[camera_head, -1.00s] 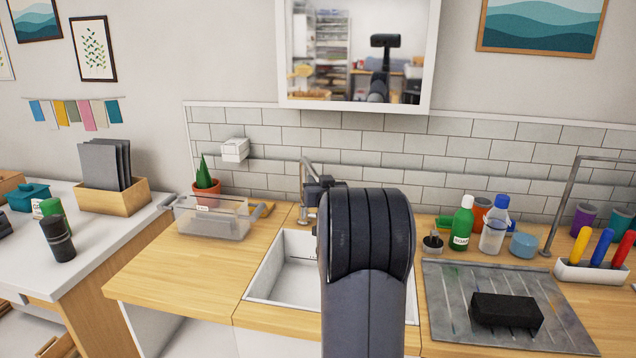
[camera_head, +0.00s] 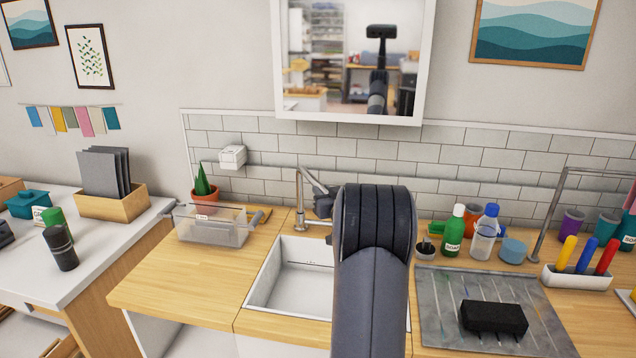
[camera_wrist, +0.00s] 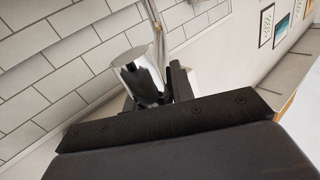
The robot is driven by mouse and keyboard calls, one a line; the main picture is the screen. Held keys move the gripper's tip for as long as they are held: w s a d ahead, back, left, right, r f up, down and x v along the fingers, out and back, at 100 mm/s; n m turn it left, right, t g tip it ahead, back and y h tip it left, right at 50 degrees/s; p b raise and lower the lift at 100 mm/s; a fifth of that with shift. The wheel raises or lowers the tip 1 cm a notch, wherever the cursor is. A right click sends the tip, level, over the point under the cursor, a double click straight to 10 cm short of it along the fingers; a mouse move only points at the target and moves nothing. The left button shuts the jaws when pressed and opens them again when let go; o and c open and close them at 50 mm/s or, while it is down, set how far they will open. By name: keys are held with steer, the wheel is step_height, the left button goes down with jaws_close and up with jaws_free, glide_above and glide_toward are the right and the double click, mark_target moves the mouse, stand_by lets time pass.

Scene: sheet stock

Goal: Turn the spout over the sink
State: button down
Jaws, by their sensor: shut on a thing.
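The metal tap's spout (camera_head: 311,178) rises from the counter behind the sink and bends over to the right in the head view. The white sink (camera_head: 268,295) is set in the wooden counter, its right part hidden by my arm. My gripper (camera_head: 323,204) is at the spout's outer end, mostly behind my dark arm. In the wrist view my gripper (camera_wrist: 153,92) has its dark fingers around a shiny chrome spout end (camera_wrist: 143,72). It is shut on the spout. The exact contact is partly hidden.
A clear bin (camera_head: 212,230) and a potted cactus (camera_head: 203,189) stand left of the sink. To the right are a green soap bottle (camera_head: 454,231), a clear bottle (camera_head: 485,235), and a drainboard (camera_head: 447,320) with a black block (camera_head: 493,318). The counter's left front is clear.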

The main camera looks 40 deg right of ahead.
steer(key=shift+s+d+r+n+y+p, duration=0.15)
steer(key=shift+d+n+y+p, duration=0.1)
steer(key=shift+d+y+p, duration=0.25)
steer(key=shift+s+d+r+n+y+p, duration=0.15)
steer(key=shift+d+n+y+p, duration=0.2)
steer(key=shift+p, duration=0.2)
steer(key=shift+w, duration=0.1)
steer(key=c, duration=1.2)
jaws_free()
steer(key=shift+d+f, duration=0.15)
steer(key=shift+c, duration=0.2)
steer(key=shift+f, duration=0.1)
steer(key=s+a+b, duration=0.2)
steer(key=s+b, duration=0.1)
steer(key=s, duration=0.7)
steer(key=shift+s, duration=0.35)
steer(key=shift+w, duration=0.1)
